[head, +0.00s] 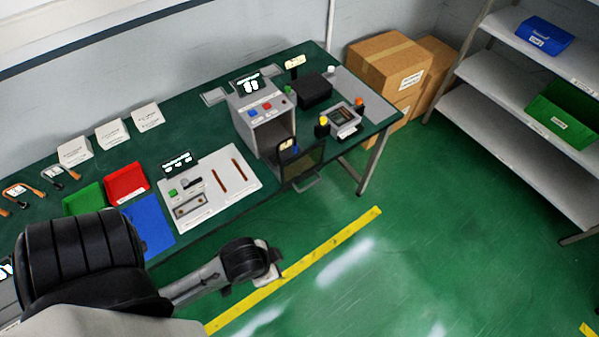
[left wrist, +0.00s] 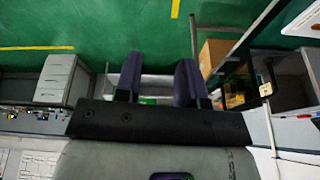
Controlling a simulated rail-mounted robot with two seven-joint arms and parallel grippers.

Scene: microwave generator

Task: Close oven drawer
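The oven is a grey box (head: 262,112) on the green worktable, with red and blue buttons on its top panel. The oven's inside is partly visible. My left arm comes in from the left, and its gripper (head: 268,270) is over the floor in front of the table, apart from the door. In the left wrist view the left gripper (left wrist: 158,82) has its two dark fingers spread, with nothing held between them. My right gripper is not in view.
A control panel (head: 207,190) and red tray (head: 126,183) lie left of the oven. A black box (head: 314,91) and a small device (head: 344,119) stand right of it. Cardboard boxes (head: 388,65) and shelves (head: 525,75) stand further right. The floor before the table is clear.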

